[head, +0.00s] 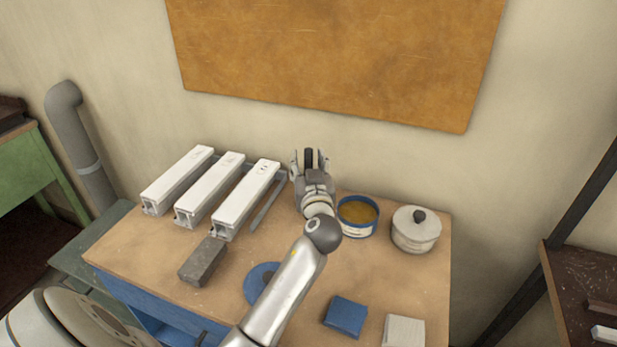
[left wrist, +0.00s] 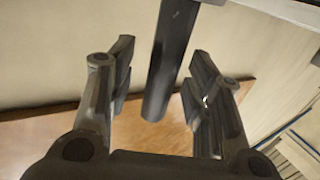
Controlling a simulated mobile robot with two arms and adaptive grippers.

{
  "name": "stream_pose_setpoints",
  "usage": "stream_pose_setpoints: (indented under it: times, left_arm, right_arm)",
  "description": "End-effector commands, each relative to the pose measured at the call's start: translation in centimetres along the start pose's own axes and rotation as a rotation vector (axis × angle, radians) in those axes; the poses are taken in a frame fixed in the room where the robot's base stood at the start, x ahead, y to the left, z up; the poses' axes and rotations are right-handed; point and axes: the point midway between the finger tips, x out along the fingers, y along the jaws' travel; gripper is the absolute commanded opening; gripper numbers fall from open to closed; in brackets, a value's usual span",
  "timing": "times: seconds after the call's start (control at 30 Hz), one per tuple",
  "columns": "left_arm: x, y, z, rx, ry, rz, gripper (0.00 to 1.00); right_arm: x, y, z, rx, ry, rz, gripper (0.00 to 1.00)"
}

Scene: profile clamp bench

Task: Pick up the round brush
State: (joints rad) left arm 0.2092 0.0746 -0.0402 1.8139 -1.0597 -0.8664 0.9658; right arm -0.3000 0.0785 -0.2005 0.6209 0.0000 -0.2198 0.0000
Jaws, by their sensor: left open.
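A dark cylinder (left wrist: 168,70), which looks like the round brush, stands between the two fingers of my left gripper (left wrist: 162,90) in the left wrist view. There is a visible gap on both sides, and its upper end runs out of the picture. In the head view my left gripper (head: 309,162) is at the back of the bench near the wall, with its fingers apart. The dark top of the cylinder (head: 308,156) shows between them; its lower part is hidden by the gripper. I cannot make out bristles. My right gripper is not in view.
White clamp profiles (head: 230,200) lie left of the gripper on the bench (head: 290,318). A blue-rimmed tin (head: 358,229) and a white lidded pot (head: 415,230) stand to the right. A grey block (head: 203,261), blue disc (head: 256,283), blue pad (head: 345,316) and white block (head: 403,331) lie nearer.

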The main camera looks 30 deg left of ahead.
Motion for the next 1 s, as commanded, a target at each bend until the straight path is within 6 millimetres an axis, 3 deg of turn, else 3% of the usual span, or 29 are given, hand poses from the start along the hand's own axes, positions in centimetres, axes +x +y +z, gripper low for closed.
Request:
stream_pose_setpoints:
  times: [0.07,0.4,0.77,1.0]
  left_arm:
    - [0.0,0.0,0.0,0.0,0.0,0.0,0.42]
    - [-0.1,0.0,0.0,0.0,0.0,0.0,0.0]
    - [0.0,0.0,-0.4,-0.003,0.001,0.0,0.0]
    - [-0.1,0.0,-3.4,-0.006,0.004,0.0,0.0]
  right_arm:
    - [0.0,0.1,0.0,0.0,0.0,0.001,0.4]
    - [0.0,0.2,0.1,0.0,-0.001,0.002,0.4]
    - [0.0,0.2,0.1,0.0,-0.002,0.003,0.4]
    - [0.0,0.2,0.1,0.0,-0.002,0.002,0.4]
